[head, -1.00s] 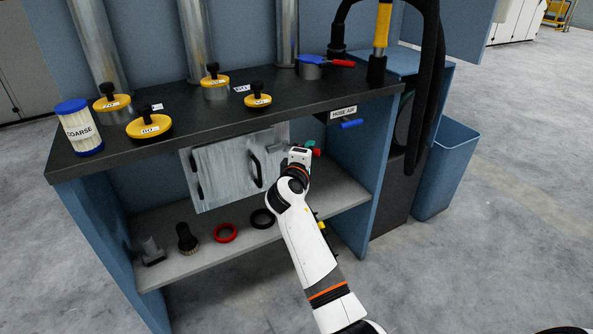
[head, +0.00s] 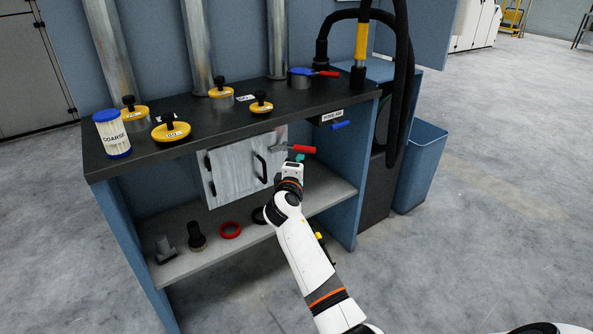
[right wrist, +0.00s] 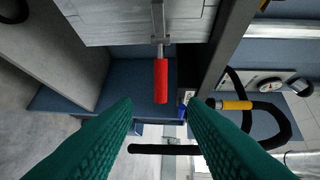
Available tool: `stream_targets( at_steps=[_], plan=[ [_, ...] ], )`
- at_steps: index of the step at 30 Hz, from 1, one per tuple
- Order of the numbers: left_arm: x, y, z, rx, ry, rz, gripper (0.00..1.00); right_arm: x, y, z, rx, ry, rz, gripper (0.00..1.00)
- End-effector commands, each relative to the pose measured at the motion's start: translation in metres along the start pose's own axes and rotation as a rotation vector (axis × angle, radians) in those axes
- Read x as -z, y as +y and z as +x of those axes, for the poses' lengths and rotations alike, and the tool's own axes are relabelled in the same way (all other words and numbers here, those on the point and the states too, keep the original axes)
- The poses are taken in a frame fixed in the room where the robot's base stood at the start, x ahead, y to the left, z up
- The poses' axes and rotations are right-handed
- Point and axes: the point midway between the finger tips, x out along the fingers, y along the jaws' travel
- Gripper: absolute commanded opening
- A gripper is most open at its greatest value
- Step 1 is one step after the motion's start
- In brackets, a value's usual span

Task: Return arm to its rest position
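My right arm reaches up from the bottom of the head view. Its right gripper (head: 296,158) is just below and in front of a red handle (head: 300,149) beside the grey metal door under the bench. In the right wrist view the two green fingers of the right gripper (right wrist: 160,115) are wide apart with nothing between them. The red handle (right wrist: 160,82) lies ahead of the fingertips, apart from them. My left gripper is not in view.
The grey door (head: 235,172) hangs under a dark bench top (head: 225,121) holding yellow caps and a white COARSE cartridge (head: 112,134). The lower shelf (head: 205,258) holds a red ring (head: 230,230) and small fittings. A blue bin (head: 420,165) stands right. Open floor lies right.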

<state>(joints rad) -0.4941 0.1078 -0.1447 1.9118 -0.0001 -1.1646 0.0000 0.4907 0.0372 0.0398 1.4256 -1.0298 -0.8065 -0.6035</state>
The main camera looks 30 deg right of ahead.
Motion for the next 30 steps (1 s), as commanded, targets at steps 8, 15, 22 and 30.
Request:
stream_targets(
  at_steps=[8, 15, 22, 30],
  plan=[
    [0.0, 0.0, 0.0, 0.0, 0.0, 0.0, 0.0, 0.0, 0.0, 0.0, 0.0, 0.0, 0.0, 0.39],
    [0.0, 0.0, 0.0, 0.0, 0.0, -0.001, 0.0, 0.003, 0.015, -0.005, -0.028, -0.004, 0.018, 0.39],
    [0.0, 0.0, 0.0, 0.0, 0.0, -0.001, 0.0, 0.03, 0.136, -0.058, -0.294, -0.022, 0.193, 0.39],
    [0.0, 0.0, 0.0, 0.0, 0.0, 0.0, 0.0, 0.079, 0.286, -0.187, -0.75, 0.05, 0.453, 0.39]
  ],
)
